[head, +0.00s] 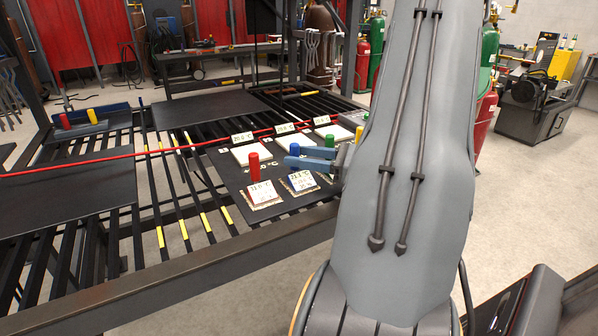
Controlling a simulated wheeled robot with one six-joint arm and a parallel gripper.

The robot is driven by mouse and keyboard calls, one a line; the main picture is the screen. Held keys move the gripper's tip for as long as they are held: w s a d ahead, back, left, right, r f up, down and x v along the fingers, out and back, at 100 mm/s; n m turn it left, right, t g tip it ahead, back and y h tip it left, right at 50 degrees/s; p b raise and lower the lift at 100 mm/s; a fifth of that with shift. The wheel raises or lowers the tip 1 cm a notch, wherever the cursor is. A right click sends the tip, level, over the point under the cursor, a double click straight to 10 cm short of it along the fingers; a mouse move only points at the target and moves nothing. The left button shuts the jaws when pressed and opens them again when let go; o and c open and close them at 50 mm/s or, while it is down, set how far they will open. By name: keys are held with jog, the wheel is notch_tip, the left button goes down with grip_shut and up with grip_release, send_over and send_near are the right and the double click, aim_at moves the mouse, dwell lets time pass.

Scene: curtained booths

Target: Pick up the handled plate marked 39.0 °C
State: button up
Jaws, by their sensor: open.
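Three handled plates stand on a black board (232,180). The left plate (263,194) has a red upright handle (253,162). The middle plate (302,182) appears to have a blue handle (294,149). A green handle (329,141) rises at the right; its plate is mostly hidden by my gripper and arm. The temperature marks are too small to read surely, so I cannot tell which plate says 39.0 °C. My gripper (289,156) is open, its blue-grey fingers pointing left at the blue handle, above the middle plate. Whether they touch the handle is unclear.
A red hose (150,153) crosses the slatted table. Red and blue-yellow items (92,117) stand at the left. Gas cylinders (376,50) stand behind. Frame posts rise at the table's back.

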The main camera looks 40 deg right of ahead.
jog(key=shift+w+a, duration=0.35)
jog(key=shift+w, duration=0.3)
jog(key=shift+c, duration=0.5)
grip_shut()
